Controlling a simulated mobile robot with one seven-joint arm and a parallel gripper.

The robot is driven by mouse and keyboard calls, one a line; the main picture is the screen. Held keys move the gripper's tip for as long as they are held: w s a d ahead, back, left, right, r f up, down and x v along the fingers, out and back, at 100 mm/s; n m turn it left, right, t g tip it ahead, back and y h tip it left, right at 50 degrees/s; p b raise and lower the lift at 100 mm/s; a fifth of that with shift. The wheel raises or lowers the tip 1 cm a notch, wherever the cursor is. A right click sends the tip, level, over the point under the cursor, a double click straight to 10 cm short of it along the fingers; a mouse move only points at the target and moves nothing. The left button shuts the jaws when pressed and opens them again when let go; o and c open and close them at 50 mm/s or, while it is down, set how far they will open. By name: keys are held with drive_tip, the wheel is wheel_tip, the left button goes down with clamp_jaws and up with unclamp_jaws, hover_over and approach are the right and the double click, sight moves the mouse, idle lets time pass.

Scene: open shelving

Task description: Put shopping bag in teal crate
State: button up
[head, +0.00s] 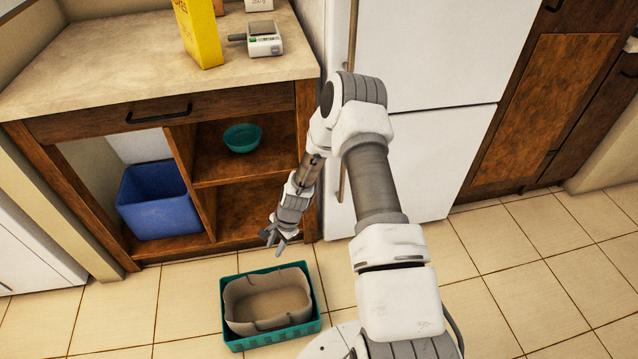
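The teal crate (272,341) stands on the tiled floor in the lower middle of the head view. A tan shopping bag (245,313) sits inside the crate with its wide mouth facing up. Thin dark handles show at its rim. The bag fills most of the crate, and its underside is hidden. My gripper (275,246) points down just behind the crate, near the front of the shelving. Its fingers look spread apart with nothing between them. It appears clear of the bag.
The wooden shelving (238,170) holds a teal bowl (242,138) and a blue bin (158,200). A white fridge (440,150) is behind my arm. Floor to the right is clear.

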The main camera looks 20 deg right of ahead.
wheel_tip(320, 180, up, 32)
drive_tip(key=s+d+n+t+h, duration=0.2)
drive_tip(key=d+n, duration=0.1)
drive_tip(key=n, duration=0.5)
drive_tip(key=s+r+n+t, duration=0.1)
drive_tip(key=s+r+n, duration=0.2)
drive_tip(key=s+r, duration=0.5)
drive_tip(key=s+r+n+t+h, duration=0.1)
drive_tip(key=s+r+n, duration=0.2)
drive_tip(key=s+r, duration=0.6)
drive_tip(key=s, duration=0.6)
drive_tip(key=shift+d, duration=0.15)
drive_tip(key=shift+r, duration=0.15)
wheel_tip(320, 180, up, 23)
drive_tip(key=p, duration=2.3)
